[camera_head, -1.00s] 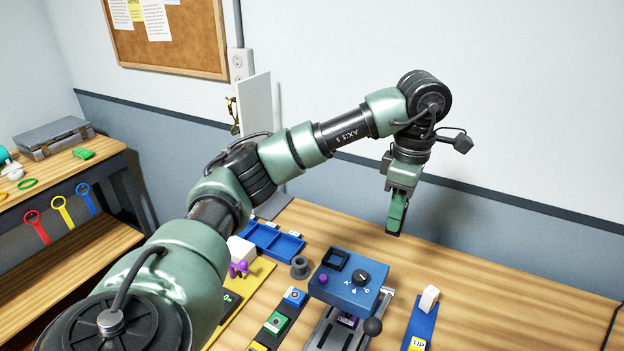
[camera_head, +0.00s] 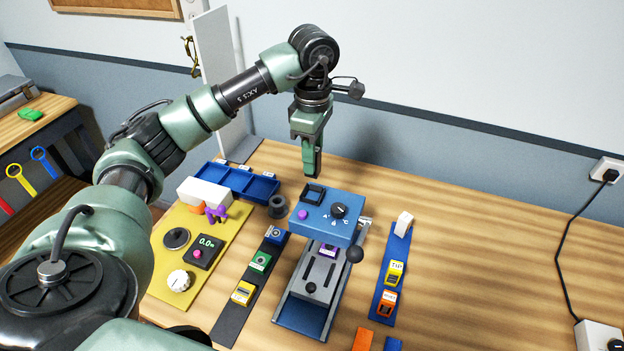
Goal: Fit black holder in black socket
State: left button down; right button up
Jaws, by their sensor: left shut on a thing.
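My left gripper (camera_head: 311,163) points down above the table, behind the blue box with the dial. It is shut on a small dark thing, seemingly the black holder, which its green fingers mostly hide. A square black socket (camera_head: 313,195) with a raised rim sits on the back left of the blue box's top (camera_head: 331,219). The gripper tips are apart from the socket, above and just behind it in the picture. My right gripper is not in view.
A dark grey ring (camera_head: 277,207) stands left of the blue box. A blue tray (camera_head: 236,182), a yellow board (camera_head: 211,263), a black strip with coloured blocks (camera_head: 234,318) and a blue strip with blocks (camera_head: 378,315) lie around. The table's right side is clear.

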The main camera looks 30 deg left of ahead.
pick_arm(q)
notch_tip(320, 180, down, 3)
jog(key=shift+f+p, duration=0.15)
jog(key=shift+p, duration=0.15)
notch_tip(320, 180, down, 4)
jog(key=shift+r+p, duration=0.15)
jog(key=shift+p, duration=0.5)
jog(key=shift+f, duration=0.3)
jog(key=c, duration=1.1)
grip_release()
